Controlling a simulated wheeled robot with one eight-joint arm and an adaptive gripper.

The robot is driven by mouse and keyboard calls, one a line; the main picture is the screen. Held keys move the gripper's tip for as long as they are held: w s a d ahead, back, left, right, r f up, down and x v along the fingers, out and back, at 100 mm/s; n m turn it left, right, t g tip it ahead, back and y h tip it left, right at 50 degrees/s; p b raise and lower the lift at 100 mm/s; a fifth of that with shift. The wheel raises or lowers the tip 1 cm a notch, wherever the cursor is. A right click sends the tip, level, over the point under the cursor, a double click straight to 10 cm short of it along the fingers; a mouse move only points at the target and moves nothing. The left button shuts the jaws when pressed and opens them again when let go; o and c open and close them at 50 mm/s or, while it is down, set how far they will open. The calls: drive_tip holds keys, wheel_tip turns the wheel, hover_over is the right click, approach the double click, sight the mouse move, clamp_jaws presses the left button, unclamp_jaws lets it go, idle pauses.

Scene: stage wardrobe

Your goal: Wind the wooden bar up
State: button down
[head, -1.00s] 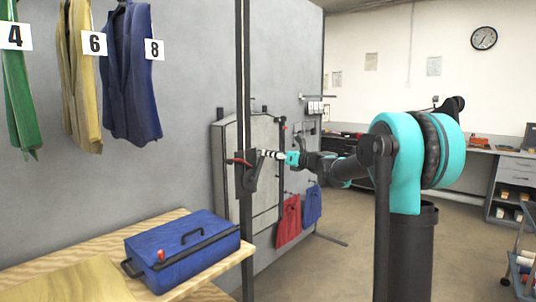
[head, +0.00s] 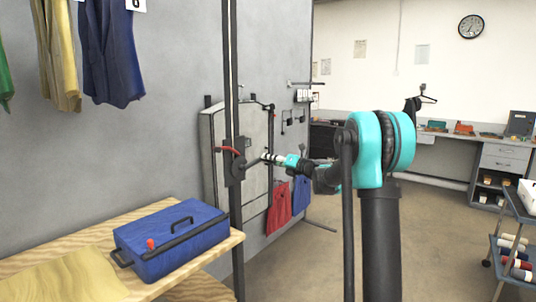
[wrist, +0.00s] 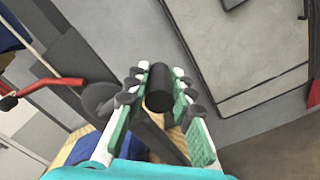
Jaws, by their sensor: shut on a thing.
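The wooden bar itself is out of view; a yellow vest (head: 58,60) and a blue vest (head: 110,60) hang down from above the top left edge. A dark winch (head: 234,166) sits on a tall dark post, with a red lever (head: 229,149) on its left. The winch's crank arm slopes up to the right to a black grip (wrist: 160,88). My gripper (head: 267,157) is shut around this grip, whose end shows between the fingers in the wrist view. The fingers hide part of the grip.
A wooden table (head: 90,242) with a blue case (head: 172,240) stands left of the post. A grey framed panel (head: 225,135) is on the wall behind the winch, with red (head: 279,208) and blue (head: 302,190) cloths beside it. Open floor lies at right, near a trolley (head: 515,245).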

drive_tip(key=s+a+f, duration=0.3)
drive_tip(key=f, duration=0.3)
drive_tip(key=s+a+f+m, duration=0.1)
drive_tip(key=s+a+f, duration=0.2)
drive_tip(key=f, duration=0.4)
drive_tip(key=shift+s+f, duration=0.25)
drive_tip(key=shift+s, duration=0.35)
idle(0.4)
drive_tip(key=c, duration=1.3)
unclamp_jaws()
drive_tip(key=shift+w, duration=0.1)
